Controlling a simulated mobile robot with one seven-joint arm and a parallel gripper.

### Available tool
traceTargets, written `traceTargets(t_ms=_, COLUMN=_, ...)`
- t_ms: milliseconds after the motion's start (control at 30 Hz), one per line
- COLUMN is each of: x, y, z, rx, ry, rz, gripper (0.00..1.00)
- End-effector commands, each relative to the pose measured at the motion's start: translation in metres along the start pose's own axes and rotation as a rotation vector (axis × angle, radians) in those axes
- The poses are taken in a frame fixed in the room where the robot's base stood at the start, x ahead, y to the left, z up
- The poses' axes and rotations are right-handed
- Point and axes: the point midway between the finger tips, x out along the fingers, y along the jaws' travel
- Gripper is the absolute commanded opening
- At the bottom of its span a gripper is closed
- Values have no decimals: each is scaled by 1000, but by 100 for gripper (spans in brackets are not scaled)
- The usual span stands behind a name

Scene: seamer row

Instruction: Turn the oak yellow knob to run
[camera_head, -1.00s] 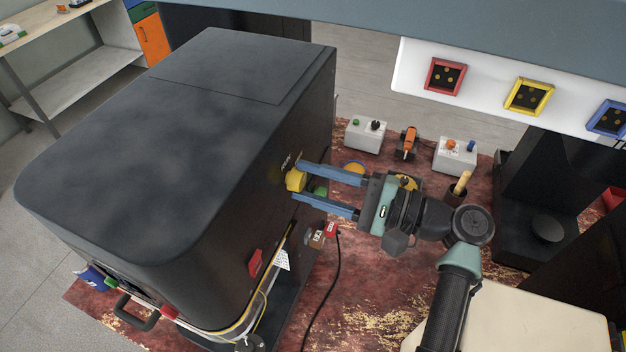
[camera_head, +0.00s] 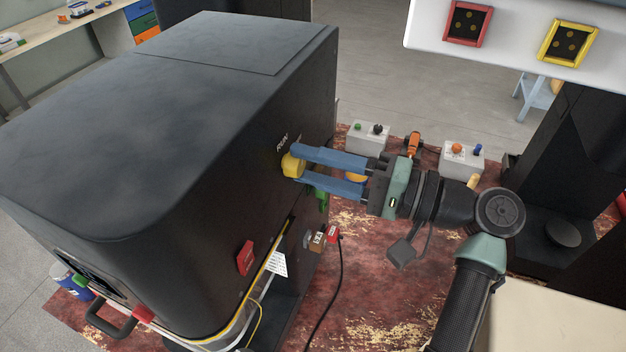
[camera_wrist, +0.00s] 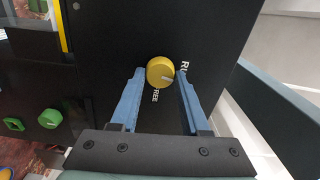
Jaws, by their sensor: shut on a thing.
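The yellow knob (camera_head: 291,166) sits on the side face of the large dark cabinet (camera_head: 190,130). In the wrist view the knob (camera_wrist: 160,71) is round, with a pale pointer line that slants right and slightly down. The word "RUN", partly covered by a finger, is right of it and "FREE" is below it. The pointer lies between the two words, nearer the RUN side. My gripper (camera_head: 301,166) is shut on the knob, with one blue finger on each side. It also shows in the wrist view (camera_wrist: 159,75).
A red part (camera_head: 245,258) is lower on the cabinet. Grey control boxes (camera_head: 367,137) stand behind my gripper on the red rug. A black cable (camera_head: 338,270) hangs below. A white panel (camera_head: 510,40) is at upper right.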

Motion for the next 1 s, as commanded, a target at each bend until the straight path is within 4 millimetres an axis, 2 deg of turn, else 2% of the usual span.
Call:
traceTargets(t_ms=33, x=0, y=5, z=0, rx=-34, ry=-1, rz=0, gripper=0)
traceTargets(t_ms=400, x=0, y=1, z=0, rx=-189, ry=-1, rz=1, gripper=0)
traceTargets(t_ms=933, x=0, y=0, z=0, rx=-212, ry=-1, rz=2, gripper=0)
traceTargets(t_ms=967, x=0, y=0, z=0, rx=-212, ry=-1, rz=2, gripper=49)
traceTargets(t_ms=1000, x=0, y=0, z=0, rx=-212, ry=-1, rz=2, gripper=57)
